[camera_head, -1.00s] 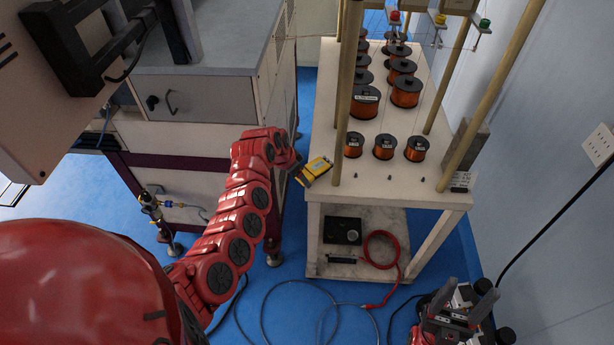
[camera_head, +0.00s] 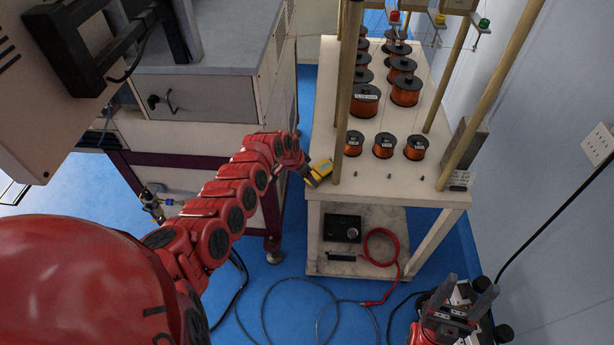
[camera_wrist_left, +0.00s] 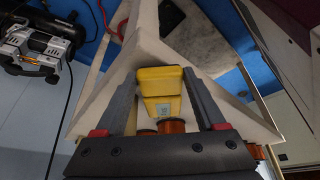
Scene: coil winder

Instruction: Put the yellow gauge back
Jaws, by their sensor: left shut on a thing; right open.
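The yellow gauge (camera_head: 321,168) is at the left front corner of the white rack table (camera_head: 415,192), beside the front left post. My left gripper (camera_head: 309,176) is shut on it. In the left wrist view the gauge (camera_wrist_left: 160,88) sits between the two fingers of the left gripper (camera_wrist_left: 164,80), with the table edge behind it. I cannot tell whether the gauge touches the table. My right gripper (camera_head: 463,303) is open and empty, low at the bottom right, away from the table.
Several copper wire spools (camera_head: 384,146) stand on the table. Wooden posts (camera_head: 347,95) rise from it, one close to the gauge. A black box (camera_head: 342,229) and a red cable (camera_head: 381,240) are on the lower shelf. A grey-topped cabinet (camera_head: 205,99) stands left across a narrow gap.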

